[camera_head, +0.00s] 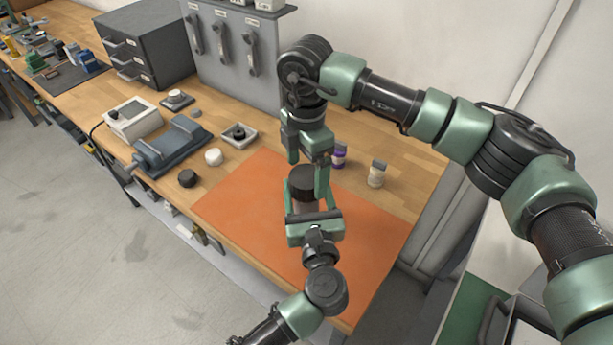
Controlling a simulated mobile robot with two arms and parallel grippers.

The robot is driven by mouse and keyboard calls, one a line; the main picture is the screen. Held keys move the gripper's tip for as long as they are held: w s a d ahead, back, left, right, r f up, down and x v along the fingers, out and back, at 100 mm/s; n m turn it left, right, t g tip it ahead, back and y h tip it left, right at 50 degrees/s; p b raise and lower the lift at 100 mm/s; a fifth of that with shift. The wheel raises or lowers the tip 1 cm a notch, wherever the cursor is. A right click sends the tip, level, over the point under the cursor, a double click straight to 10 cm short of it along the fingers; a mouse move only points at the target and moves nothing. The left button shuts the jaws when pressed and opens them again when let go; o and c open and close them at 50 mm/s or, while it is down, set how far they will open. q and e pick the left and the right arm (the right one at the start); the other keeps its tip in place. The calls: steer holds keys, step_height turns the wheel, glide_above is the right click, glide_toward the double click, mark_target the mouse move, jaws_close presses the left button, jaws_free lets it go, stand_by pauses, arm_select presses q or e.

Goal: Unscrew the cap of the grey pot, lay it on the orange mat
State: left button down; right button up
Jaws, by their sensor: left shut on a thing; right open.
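The grey pot (304,207) stands upright over the orange mat (240,205), largely hidden by my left gripper. Its wide black cap (303,180) sits on top. My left gripper (309,203) reaches in from the near side and is shut on the pot's body below the cap. My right gripper (307,172) points down from above at the cap, open, with one finger on the far left and the other at the right side. Whether a finger touches the cap cannot be told.
A black round piece (187,178) and a white one (213,157) lie left of the mat. A square tray (239,136), a blue-grey device (172,146), a purple-labelled bottle (339,156) and a small jar (377,174) stand around it. The mat's left and right parts are bare.

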mark_target(306, 176)
steer(key=shift+r, duration=2.3)
steer(key=shift+c, duration=0.5)
step_height(306, 176, down, 8)
steer(key=shift+r, duration=0.15)
steer(key=c, duration=1.4)
steer(key=o, duration=1.5)
